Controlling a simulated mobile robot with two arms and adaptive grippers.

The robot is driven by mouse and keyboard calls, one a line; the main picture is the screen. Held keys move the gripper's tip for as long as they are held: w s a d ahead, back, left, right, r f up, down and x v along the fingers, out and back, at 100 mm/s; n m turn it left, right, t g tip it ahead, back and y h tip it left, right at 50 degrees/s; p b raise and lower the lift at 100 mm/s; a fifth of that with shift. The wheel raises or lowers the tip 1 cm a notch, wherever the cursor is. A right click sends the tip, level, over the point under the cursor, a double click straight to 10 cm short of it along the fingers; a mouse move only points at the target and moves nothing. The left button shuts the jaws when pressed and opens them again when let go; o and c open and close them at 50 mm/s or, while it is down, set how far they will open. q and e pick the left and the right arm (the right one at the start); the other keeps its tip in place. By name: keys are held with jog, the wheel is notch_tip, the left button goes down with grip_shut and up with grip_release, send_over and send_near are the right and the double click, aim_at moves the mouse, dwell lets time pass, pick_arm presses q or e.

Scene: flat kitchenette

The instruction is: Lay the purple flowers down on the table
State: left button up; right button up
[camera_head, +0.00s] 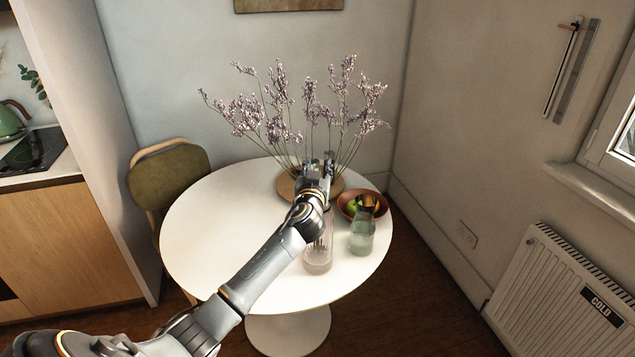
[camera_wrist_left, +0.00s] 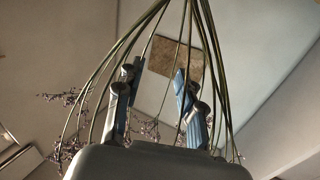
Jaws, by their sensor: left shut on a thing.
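The purple flowers (camera_head: 278,128) fan out upright above the far side of the round white table (camera_head: 205,225). Their thin stems come together at my left gripper (camera_head: 318,170), which is shut on them. In the left wrist view, the green-brown stems (camera_wrist_left: 225,75) run past and between the fingers of the gripper (camera_wrist_left: 157,82), with a few small blooms low at the left. The lower stem ends are hidden by the gripper and wrist in the head view. My right gripper is not in view.
A clear glass vase (camera_head: 317,258) stands below my wrist. A round wooden board (camera_head: 285,187) lies behind the gripper. The table's left half is clear; a chair (camera_head: 168,178) stands beyond it.

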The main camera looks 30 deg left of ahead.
aim_at(318, 67)
pick_arm(q)
notch_tip(318, 67, up, 11)
jog(key=shift+r+b, duration=0.2)
jog(key=shift+b, duration=0.45)
notch_tip(318, 67, up, 17)
jog(key=p, duration=1.3)
jog(key=shift+r, duration=0.2)
jog(key=shift+r+p, duration=0.4)
jog(key=shift+r, duration=0.85)
notch_tip(318, 67, up, 8)
jog(key=shift+f, duration=0.15)
